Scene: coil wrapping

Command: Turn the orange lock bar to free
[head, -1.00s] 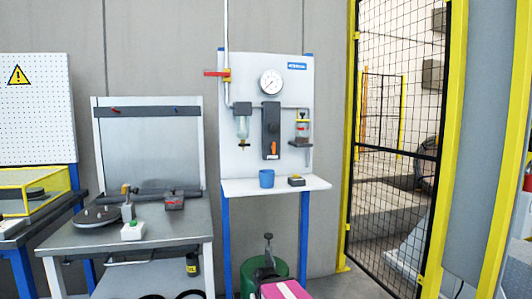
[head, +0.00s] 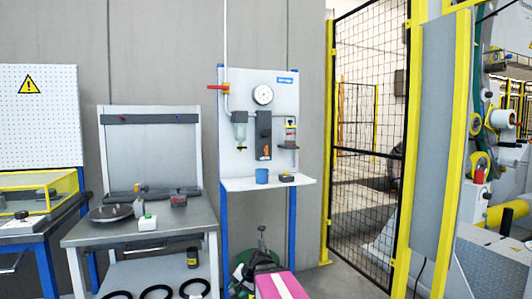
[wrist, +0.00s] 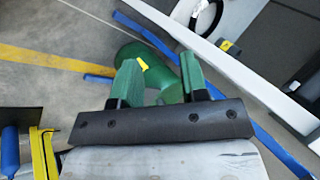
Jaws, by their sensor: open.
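The orange lock bar (head: 264,153) shows small near the lower end of a dark upright block (head: 263,130) on the pale wall panel (head: 280,95) in the head view. It looks roughly upright, but its exact angle is too small to tell. My gripper (wrist: 161,75) shows in the wrist view with its two green fingers apart and nothing between them. It points down over the floor, with a green cylinder beyond the fingers. The lock bar is not in the wrist view, and my gripper is well away from it.
A shelf (head: 240,184) under the panel holds a blue cup (head: 262,176) and a small dark box. A red valve handle (head: 217,87) sticks out left. A grey workbench (head: 120,232) stands left. A yellow-framed mesh fence (head: 368,150) stands right. Some floor shows before the fence.

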